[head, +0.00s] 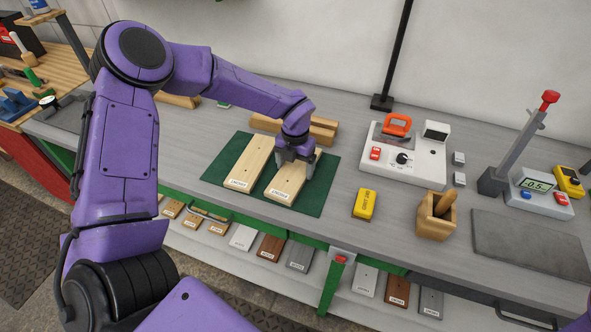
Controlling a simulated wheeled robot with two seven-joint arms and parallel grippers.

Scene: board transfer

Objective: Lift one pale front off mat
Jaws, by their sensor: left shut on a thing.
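Two pale wooden fronts lie side by side on a dark green mat (322,188) on the grey bench. The left pale front (249,162) lies free, with a white label at its near end. The right pale front (287,188) also has a label at its near end. My left gripper (296,160) points down over the far part of the right pale front and is shut on it. The far end of that front is partly hidden by the gripper. The front looks flat at mat level; I cannot tell whether any gap is under it. My right gripper is not in view.
Wooden blocks (323,131) lie behind the mat. To its right are a yellow device (364,204), a white station with an orange handle (397,124), a wooden holder (436,215) and a grey slab (530,243). Sample boards (270,247) line a lower shelf.

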